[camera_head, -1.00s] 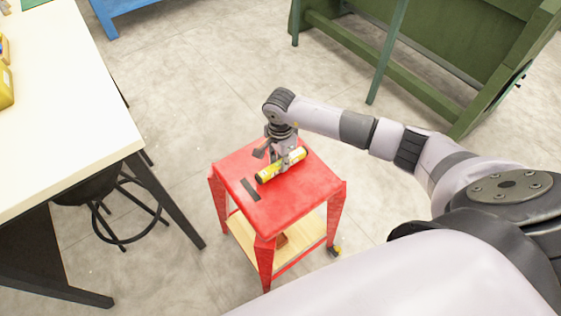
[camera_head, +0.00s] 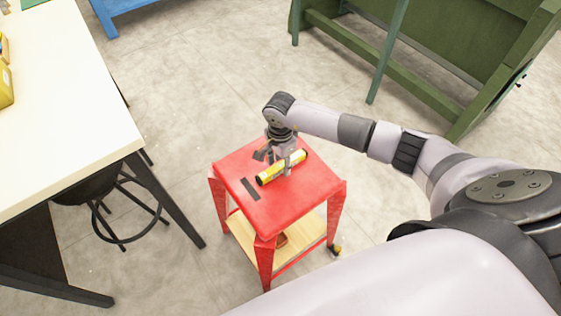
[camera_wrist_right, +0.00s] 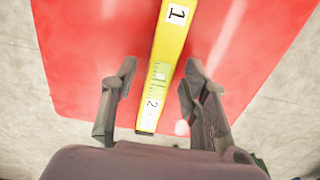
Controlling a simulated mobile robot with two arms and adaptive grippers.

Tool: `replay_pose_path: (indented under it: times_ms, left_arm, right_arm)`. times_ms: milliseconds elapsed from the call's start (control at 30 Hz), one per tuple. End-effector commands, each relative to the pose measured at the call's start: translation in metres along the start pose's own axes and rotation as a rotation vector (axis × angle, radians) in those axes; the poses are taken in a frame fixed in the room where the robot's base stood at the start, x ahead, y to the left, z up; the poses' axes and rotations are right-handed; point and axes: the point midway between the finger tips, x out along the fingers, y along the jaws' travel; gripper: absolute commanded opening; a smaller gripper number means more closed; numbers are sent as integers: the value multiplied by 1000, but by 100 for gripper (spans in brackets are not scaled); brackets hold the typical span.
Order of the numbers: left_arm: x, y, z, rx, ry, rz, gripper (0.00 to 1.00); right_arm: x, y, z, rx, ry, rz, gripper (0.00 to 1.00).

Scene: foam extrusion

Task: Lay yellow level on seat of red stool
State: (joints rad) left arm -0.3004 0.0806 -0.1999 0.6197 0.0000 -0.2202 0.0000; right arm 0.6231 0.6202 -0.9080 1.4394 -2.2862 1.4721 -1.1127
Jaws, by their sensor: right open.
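The yellow level (camera_head: 282,168) lies on the red seat of the stool (camera_head: 287,203), near the middle of its top. In the right wrist view the level (camera_wrist_right: 165,65) shows printed digits and a vial window, with the red seat (camera_wrist_right: 90,60) around it. My right gripper (camera_head: 284,165) is over the level in the head view. In the right wrist view its two fingers (camera_wrist_right: 157,85) are spread, one on each side of the level, with gaps between them and it. My left gripper is not in view.
A white table (camera_head: 75,120) stands at left with a black stool (camera_head: 100,200) beneath. A green frame (camera_head: 440,60) stands at the back right.

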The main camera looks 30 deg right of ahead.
Motion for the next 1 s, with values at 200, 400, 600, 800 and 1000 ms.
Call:
replay_pose_path:
  times_ms: [200,400,600,800,1000]
  left_arm:
    - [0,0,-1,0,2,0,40]
    - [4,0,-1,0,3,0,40]
    - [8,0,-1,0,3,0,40]
    - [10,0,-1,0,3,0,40]
    - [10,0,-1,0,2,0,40]
  right_arm:
    - [-13,-1,-1,0,1,-3,41]
    - [-53,-2,-1,-2,1,-6,41]
    - [-93,-1,-1,0,2,-4,41]
    - [-117,0,0,-1,0,-2,41]
    - [-122,0,0,0,0,0,41]
